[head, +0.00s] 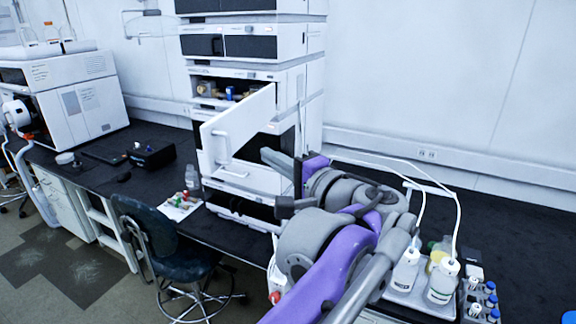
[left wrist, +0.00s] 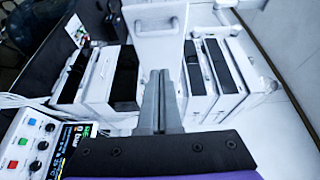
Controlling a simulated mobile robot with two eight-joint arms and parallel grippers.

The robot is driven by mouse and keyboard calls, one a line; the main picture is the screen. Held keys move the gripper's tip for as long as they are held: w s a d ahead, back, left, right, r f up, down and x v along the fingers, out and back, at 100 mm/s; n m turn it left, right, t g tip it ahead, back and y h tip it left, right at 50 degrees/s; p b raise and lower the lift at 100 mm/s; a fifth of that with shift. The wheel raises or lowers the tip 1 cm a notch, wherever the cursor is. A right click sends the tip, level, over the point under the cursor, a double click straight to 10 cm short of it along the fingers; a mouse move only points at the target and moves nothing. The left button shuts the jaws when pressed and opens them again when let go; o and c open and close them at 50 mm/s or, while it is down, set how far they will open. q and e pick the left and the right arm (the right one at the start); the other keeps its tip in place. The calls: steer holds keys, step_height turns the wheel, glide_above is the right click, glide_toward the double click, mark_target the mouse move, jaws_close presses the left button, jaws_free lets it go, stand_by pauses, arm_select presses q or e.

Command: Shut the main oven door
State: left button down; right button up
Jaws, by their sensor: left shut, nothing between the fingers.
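The main oven door (head: 240,122) is a white panel with a bar handle (head: 221,143). It stands swung out at an angle from the instrument stack (head: 312,92), and a dark area shows beside and below it. In the left wrist view the door (left wrist: 150,50) and its handle (left wrist: 157,27) are at the top centre. My left gripper (head: 266,155) is shut and empty, its grey fingers pointing toward the stack, at the right of the door's lower part. In the left wrist view its fingertips (left wrist: 160,75) appear just below the door; contact cannot be told. My right gripper is not in view.
Bottles (head: 443,280) stand in a white tray at the right, with tubing running to the stack. A chair (head: 165,240) stands in front of the bench. Another instrument (head: 75,95) is at the far left.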

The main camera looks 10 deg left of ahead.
arm_select(q)
steer(key=w+a, duration=0.2)
steer(key=a, duration=0.4)
steer(key=shift+a, duration=0.15)
stand_by(0.3)
